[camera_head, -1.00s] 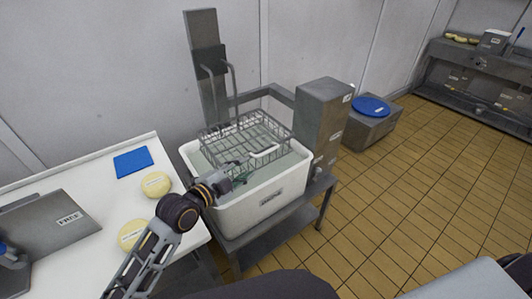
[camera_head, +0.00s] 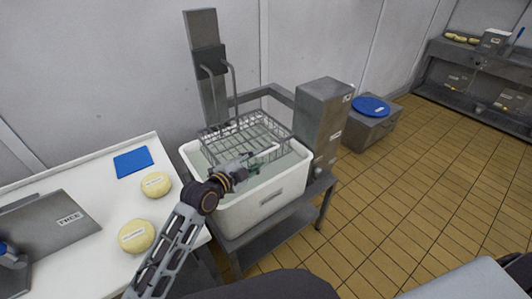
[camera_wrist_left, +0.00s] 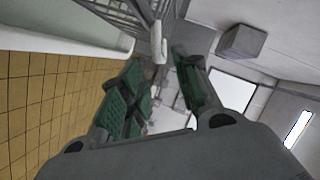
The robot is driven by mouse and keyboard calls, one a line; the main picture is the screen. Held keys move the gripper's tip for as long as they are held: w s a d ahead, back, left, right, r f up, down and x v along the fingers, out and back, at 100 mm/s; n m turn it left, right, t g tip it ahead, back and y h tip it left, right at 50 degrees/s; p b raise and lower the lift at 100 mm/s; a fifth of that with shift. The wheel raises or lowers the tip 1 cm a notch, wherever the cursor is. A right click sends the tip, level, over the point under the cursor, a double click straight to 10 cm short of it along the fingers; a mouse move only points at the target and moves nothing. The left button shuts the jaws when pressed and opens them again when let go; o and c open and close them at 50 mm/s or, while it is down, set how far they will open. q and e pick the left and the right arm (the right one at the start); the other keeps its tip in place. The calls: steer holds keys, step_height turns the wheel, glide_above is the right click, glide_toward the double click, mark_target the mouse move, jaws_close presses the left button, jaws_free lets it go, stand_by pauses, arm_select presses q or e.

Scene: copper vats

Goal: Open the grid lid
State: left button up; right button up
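The grid lid (camera_head: 238,132) is a grey wire rack over the white vat (camera_head: 262,212) in the head view. A white handle grip (camera_head: 262,152) runs along its near side. Part of the wire grid (camera_wrist_left: 118,10) and the end of the white grip (camera_wrist_left: 157,42) show at the top of the left wrist view. My left gripper (camera_head: 258,166) is at the lid's near edge, just by the grip. In the wrist view its green-padded fingers (camera_wrist_left: 158,78) are apart, with the grip appearing between their tips. Contact cannot be told. My right gripper is out of view.
The tiled floor (camera_head: 420,190) at right is open.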

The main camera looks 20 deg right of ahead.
mark_target(263, 154)
arm_select(q)
steer(key=shift+x, duration=3.25)
steer(key=shift+w+d, duration=0.2)
steer(key=shift+d, duration=0.1)
steer(key=c, duration=0.7)
jaws_close()
steer(key=shift+r, duration=0.15)
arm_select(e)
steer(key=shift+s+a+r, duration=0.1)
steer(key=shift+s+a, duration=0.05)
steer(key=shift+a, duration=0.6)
